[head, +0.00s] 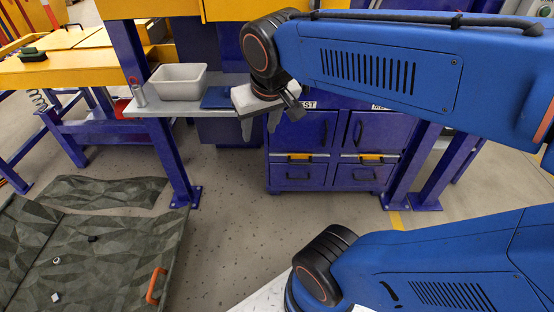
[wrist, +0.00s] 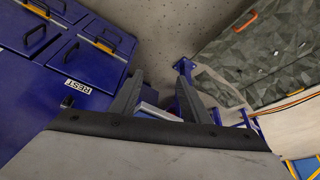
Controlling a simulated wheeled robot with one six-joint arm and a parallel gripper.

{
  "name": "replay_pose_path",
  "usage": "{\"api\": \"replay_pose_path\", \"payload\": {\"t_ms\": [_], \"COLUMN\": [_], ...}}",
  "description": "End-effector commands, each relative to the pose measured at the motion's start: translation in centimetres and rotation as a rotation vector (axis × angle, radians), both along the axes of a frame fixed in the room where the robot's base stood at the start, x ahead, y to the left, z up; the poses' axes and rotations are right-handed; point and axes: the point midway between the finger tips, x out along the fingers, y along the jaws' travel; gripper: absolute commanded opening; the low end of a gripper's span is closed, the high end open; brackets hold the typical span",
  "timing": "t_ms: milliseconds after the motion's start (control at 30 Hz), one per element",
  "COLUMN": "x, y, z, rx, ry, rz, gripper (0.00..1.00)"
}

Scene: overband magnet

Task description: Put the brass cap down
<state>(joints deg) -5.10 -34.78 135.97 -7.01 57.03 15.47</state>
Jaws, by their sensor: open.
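My gripper (head: 259,133) hangs from the blue arm, fingers down, just right of the shelf's blue pad in the head view. Its fingers are apart, with nothing visible between the tips. In the wrist view the two dark fingers of my gripper (wrist: 160,78) also stand apart. I cannot make out a brass cap in either view. A blue pad (head: 219,97) lies on the grey shelf (head: 165,106), partly behind my gripper. A small part of a pale and blue surface shows low between the fingers in the wrist view.
A white bin (head: 178,82) and a small metal cylinder (head: 139,98) stand on the shelf. Blue cabinets (head: 330,150) stand behind and right of my gripper. A faceted grey-green panel (head: 105,260) with an orange handle (head: 153,286) and small pieces lies at lower left. The middle floor is clear.

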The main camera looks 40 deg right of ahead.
Motion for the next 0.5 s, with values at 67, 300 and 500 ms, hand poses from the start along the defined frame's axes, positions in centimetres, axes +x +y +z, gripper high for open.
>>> {"api": "replay_pose_path", "payload": {"t_ms": [67,300,500], "x": [-2.5,-6.5,-7.3], "y": [-0.2,-0.1,0.0], "z": [-1.4,-4.6,-5.2], "rx": [0.005,0.015,0.014], "ry": [-0.004,-0.017,-0.020], "rz": [0.035,0.122,0.142], "gripper": [0.42,0.42,0.42]}}
